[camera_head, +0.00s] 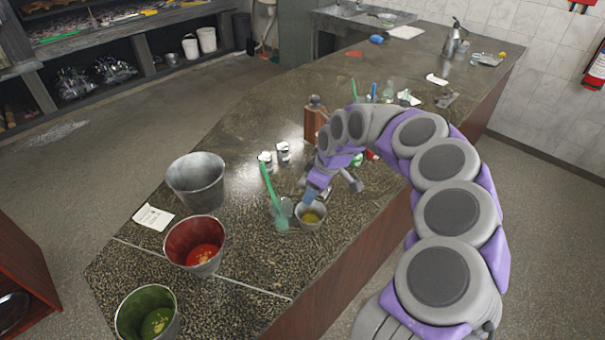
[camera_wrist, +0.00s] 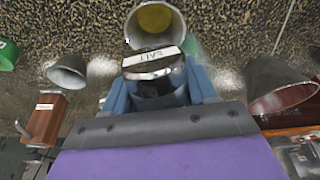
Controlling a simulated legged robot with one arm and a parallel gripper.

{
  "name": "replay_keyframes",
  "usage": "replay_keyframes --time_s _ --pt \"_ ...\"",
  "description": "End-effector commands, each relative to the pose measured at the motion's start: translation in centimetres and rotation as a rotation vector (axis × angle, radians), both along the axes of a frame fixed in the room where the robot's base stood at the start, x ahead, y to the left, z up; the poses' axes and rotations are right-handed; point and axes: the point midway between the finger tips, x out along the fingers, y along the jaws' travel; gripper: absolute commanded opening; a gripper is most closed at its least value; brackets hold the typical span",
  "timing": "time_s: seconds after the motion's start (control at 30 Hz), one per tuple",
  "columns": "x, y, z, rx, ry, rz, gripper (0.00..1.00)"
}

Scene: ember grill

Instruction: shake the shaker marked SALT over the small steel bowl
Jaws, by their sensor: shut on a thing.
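My gripper (camera_wrist: 162,88) is shut on the shaker (camera_wrist: 155,80), which has a dark, shiny metal body. Its white label reads SALT, upside down in the wrist view. The blue fingers press on both its sides. The small steel bowl (camera_wrist: 155,22), with yellow contents, appears just beyond the shaker. In the head view the bowl (camera_head: 311,222) stands on the counter near its front edge, with my gripper (camera_head: 311,196) just above and behind it. The shaker is hard to make out there. I cannot tell how far it is tilted.
Two small shaker-like containers (camera_head: 283,152) stand behind the bowl. A green-handled tool (camera_head: 271,190) is left of it. A grey bucket (camera_head: 196,185), a red-lined bucket (camera_head: 177,245) and a green-lined bucket (camera_head: 126,318) stand farther left.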

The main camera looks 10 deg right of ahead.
Motion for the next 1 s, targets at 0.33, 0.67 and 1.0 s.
replay_keyframes --time_s 0.33,0.67,1.0 --pt "1.0 1.4 0.1 0.101 -0.096 -0.149 0.35" --pt "2.3 2.3 0.7 0.163 -0.177 -0.276 0.35" --pt "4.3 2.5 2.0 0.207 -0.253 -0.404 0.35"
